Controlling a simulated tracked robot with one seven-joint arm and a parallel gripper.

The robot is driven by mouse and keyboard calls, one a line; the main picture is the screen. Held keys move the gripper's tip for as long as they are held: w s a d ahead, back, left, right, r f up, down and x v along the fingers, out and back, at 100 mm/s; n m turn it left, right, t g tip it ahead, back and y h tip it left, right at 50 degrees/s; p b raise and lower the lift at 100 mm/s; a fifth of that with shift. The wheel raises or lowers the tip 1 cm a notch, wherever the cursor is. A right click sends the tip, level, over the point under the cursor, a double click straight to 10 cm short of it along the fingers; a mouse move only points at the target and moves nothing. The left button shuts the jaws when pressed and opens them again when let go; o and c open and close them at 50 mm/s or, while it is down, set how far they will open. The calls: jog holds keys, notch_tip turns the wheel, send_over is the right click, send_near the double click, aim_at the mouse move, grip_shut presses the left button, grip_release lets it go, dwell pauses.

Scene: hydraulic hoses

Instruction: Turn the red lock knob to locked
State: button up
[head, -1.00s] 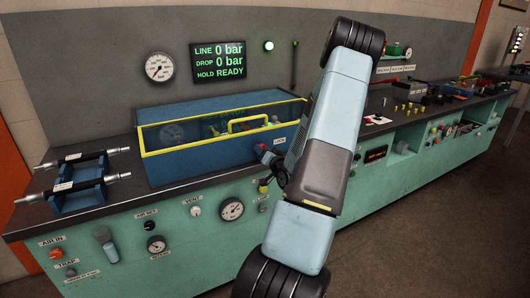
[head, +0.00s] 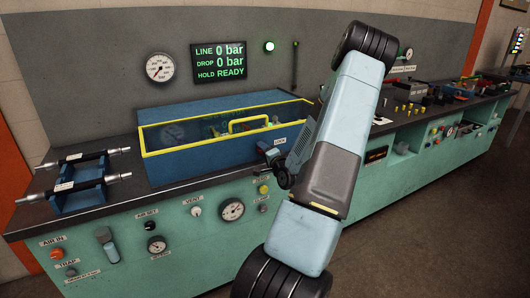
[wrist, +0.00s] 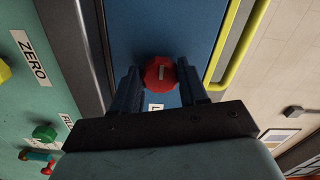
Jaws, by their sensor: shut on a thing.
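The red lock knob (wrist: 160,73) sits on the front face of the blue box (wrist: 185,25), with a short white mark on its face. My gripper (wrist: 160,80) is shut on the knob, one dark finger on each side of it. A white label (wrist: 155,106) beside the knob is mostly hidden by my gripper. In the head view my gripper (head: 269,154) is at the right end of the blue box (head: 195,158), below a small label, and hides the knob.
The box has a clear lid with a yellow frame and yellow handle (head: 248,124). A blue stand with hoses (head: 80,188) is on the bench at left. A green button (wrist: 44,132) and gauges are on the panel below. The display (head: 219,62) reads 0 bar and READY.

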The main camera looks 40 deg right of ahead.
jog(key=shift+s+d+f, duration=0.15)
jog(key=shift+s+d, duration=0.05)
jog(key=shift+d, duration=0.05)
jog(key=o, duration=0.8)
jog(key=shift+c, duration=0.2)
jog(key=o, duration=0.3)
jog(key=shift+w, duration=0.1)
jog(key=shift+a, duration=0.1)
